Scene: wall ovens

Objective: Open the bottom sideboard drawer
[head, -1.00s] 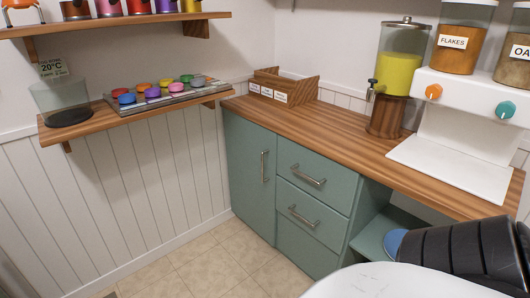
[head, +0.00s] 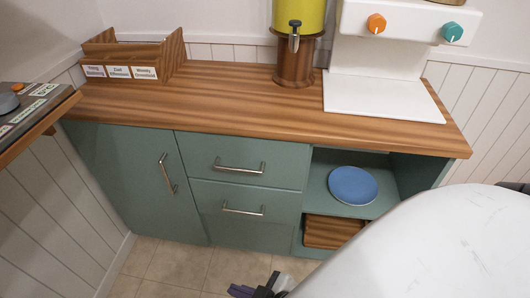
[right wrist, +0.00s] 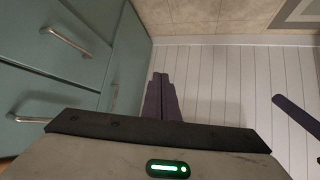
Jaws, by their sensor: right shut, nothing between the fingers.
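The green sideboard (head: 130,170) has two stacked drawer fronts with bar handles, both closed. The upper drawer (head: 200,155) has its handle (head: 238,168) just under the worktop. The lower drawer (head: 205,198) has its handle (head: 243,210) below that, with more green front beneath it. My right gripper (head: 240,291) shows at the bottom edge of the head view, in front of and below the drawers, touching neither handle. In the right wrist view its fingers (right wrist: 160,95) are together and empty. Two bar handles (right wrist: 66,42) (right wrist: 30,118) show to their left. My left gripper is not identifiable.
A cupboard door (head: 130,185) is left of the drawers. Open shelves at right hold a blue plate (head: 352,185) and a wooden box (head: 330,232). The worktop (head: 230,105) carries a dispenser (head: 297,60) and a wooden organizer (head: 130,60). Tiled floor (head: 170,265) is clear in front.

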